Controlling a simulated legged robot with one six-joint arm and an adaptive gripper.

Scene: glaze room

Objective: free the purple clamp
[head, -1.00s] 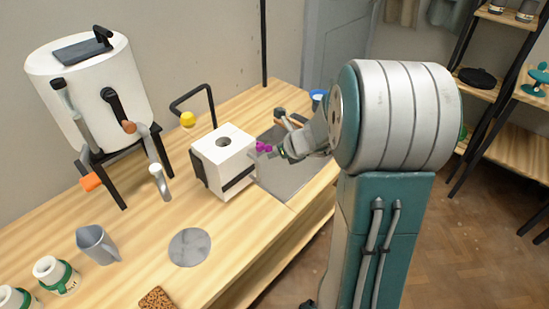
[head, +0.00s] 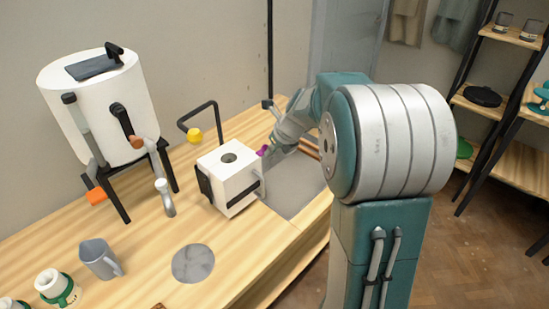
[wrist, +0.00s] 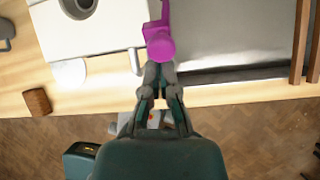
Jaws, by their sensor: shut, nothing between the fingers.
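The purple clamp (head: 263,151) is at the upper right side of the white box (head: 229,178) on the bench. In the wrist view, the clamp (wrist: 160,42) shows as a purple knob and stem beside the right edge of the white box (wrist: 100,28). My gripper (wrist: 159,74) is shut and empty, with its fingertips just below the knob in that view; I cannot tell whether they touch it. In the head view, my gripper is largely hidden beside the box.
A white urn (head: 98,108) on a dark stand is at the left, with a grey jug (head: 100,259) in front. A bent black rod with a yellow knob (head: 194,136) is behind the box. A marble disc (head: 193,263) lies in front. A grey sheet (head: 292,185) lies right of the box.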

